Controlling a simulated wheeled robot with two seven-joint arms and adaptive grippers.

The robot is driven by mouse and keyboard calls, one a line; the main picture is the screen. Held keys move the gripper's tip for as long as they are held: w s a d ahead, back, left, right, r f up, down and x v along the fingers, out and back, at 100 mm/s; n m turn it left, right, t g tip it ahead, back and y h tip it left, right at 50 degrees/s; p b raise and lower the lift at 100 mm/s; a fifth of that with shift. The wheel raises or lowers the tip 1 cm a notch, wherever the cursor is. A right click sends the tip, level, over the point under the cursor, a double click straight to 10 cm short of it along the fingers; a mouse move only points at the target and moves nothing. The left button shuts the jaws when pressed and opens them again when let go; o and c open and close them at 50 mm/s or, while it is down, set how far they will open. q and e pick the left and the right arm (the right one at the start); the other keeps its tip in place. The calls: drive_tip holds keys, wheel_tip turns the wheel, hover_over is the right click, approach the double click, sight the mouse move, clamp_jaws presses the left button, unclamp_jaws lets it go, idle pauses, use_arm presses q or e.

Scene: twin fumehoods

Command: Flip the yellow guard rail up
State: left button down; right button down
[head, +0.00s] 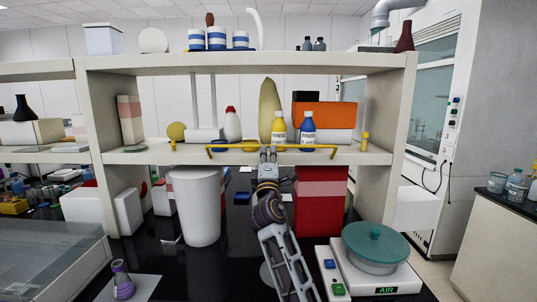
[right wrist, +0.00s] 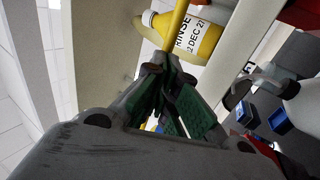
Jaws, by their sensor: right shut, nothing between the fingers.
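The yellow guard rail (head: 228,146) is a thin bar running along the front edge of the middle shelf, low in front of the bottles, with bent ends. My right gripper (head: 268,153) reaches up to the middle of this rail from below. In the right wrist view, its fingertips (right wrist: 166,75) are together beside the yellow bar (right wrist: 177,25), which runs up past them. The fingers are shut with nothing between them. Whether they touch the rail is hard to tell. My left gripper is not in view.
Below are a white cylinder (head: 195,205), a red box (head: 321,215) and a balance (head: 372,275) with a teal-lidded dish. The dark bench top is partly clear.

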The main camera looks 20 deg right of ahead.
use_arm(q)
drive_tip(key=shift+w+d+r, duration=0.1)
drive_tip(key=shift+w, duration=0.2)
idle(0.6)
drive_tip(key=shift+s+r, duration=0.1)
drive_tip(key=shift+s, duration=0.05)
use_arm(e)
drive_tip(key=shift+p, duration=0.4)
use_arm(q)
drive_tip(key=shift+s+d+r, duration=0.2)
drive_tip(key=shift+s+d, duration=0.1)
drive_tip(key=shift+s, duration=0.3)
use_arm(e)
drive_tip(key=shift+r, duration=0.1)
use_arm(q)
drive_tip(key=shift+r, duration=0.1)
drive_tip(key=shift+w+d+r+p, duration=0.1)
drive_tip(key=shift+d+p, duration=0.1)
drive_tip(key=shift+p, duration=0.1)
